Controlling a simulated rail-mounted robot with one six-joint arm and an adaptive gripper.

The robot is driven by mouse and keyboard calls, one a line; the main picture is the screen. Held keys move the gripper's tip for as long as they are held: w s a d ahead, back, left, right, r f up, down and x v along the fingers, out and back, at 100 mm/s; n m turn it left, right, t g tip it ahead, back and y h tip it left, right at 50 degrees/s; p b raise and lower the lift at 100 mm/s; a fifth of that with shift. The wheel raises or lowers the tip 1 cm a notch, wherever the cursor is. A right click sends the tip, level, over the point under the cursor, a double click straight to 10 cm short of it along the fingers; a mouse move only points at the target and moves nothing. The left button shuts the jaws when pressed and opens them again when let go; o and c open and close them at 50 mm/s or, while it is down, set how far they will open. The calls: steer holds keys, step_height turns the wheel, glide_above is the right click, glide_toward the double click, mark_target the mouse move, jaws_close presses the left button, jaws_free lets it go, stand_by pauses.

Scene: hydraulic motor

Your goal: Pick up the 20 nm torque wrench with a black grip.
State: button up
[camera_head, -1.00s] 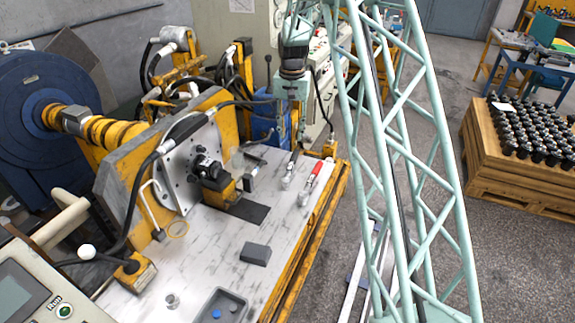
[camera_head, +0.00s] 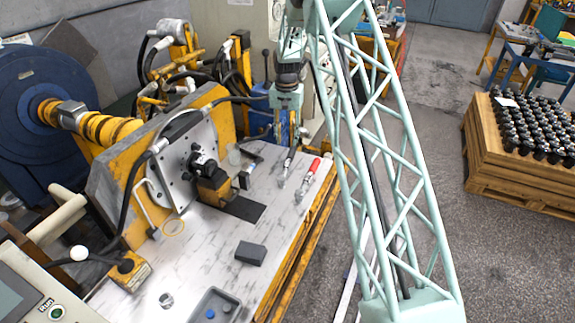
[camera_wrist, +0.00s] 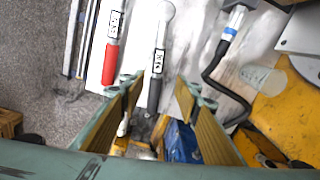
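The torque wrench with a black grip (camera_head: 289,161) lies on the bench top, its silver head toward the near side. In the wrist view its black grip (camera_wrist: 153,96) runs between my fingers, and its silver shaft carries a white label that I cannot read clearly. My gripper (camera_wrist: 160,88) is open, with its fingers apart on either side of the grip and none clearly touching it. In the head view my gripper (camera_head: 287,100) hangs over the far end of the wrench. I cannot tell the exact height gap.
A red-gripped torque wrench (camera_head: 308,178) lies close beside it, also seen in the wrist view (camera_wrist: 111,62). The motor fixture (camera_head: 208,178) stands left. A grey block (camera_head: 250,253) and grey tray (camera_head: 214,306) lie nearer.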

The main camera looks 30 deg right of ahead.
mark_target(288, 162)
steer(key=shift+f, duration=0.15)
steer(key=shift+f+b, duration=0.55)
steer(key=shift+f, duration=3.6)
steer(key=shift+s+d+f+b, duration=0.1)
steer(key=shift+s+f+b, duration=0.1)
steer(key=shift+f, duration=0.65)
steer(key=shift+s+f+b, duration=0.15)
steer(key=shift+f+b, duration=0.05)
steer(key=shift+f, duration=1.6)
steer(key=shift+w, duration=0.1)
jaws_close()
